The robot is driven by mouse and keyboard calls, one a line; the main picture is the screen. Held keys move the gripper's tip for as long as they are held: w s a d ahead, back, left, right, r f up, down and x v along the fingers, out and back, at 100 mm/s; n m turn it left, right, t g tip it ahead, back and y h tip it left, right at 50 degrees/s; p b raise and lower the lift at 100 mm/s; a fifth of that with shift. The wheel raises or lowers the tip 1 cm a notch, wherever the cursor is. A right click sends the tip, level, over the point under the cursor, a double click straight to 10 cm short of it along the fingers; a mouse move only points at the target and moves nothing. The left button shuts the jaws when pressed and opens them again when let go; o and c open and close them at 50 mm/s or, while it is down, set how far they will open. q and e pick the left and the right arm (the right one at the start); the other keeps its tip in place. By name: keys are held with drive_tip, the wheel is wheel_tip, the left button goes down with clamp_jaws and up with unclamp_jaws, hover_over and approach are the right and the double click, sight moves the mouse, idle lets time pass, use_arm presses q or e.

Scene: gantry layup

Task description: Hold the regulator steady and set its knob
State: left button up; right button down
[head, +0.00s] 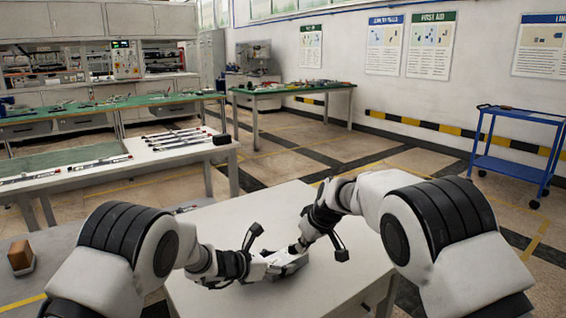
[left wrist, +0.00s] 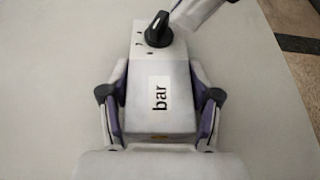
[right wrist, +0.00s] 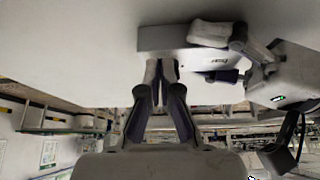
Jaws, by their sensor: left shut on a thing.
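The regulator is a pale box with a "bar" label and a black knob (left wrist: 158,30) with a white pointer line. In the left wrist view the regulator (left wrist: 160,122) lies between the fingers of my left gripper (left wrist: 160,100), which are shut on its two sides. In the head view both grippers meet over the white table. My right gripper (right wrist: 160,68) has its fingertips together at the knob end of the regulator (right wrist: 185,38). The knob is hidden in the right wrist view, and no grip on it shows. A pale part of my right arm shows beside the knob in the left wrist view.
The regulator is on a white table (head: 220,225) with clear surface around it. A bench with several rods (head: 180,138) stands at the left, green-topped benches (head: 290,88) behind it. A blue cart (head: 515,140) is at the right. A brown block (head: 20,255) sits at far left.

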drive_tip(key=shift+s+a, duration=0.15)
drive_tip(key=shift+a, duration=0.2)
drive_tip(key=shift+s+a, duration=0.3)
drive_tip(key=shift+a, duration=0.2)
drive_tip(key=shift+s+d, duration=0.1)
drive_tip(key=shift+s, duration=0.05)
drive_tip(key=shift+s+d, duration=0.1)
drive_tip(key=shift+s, duration=0.15)
wheel_tip(320, 180, up, 6)
idle(0.5)
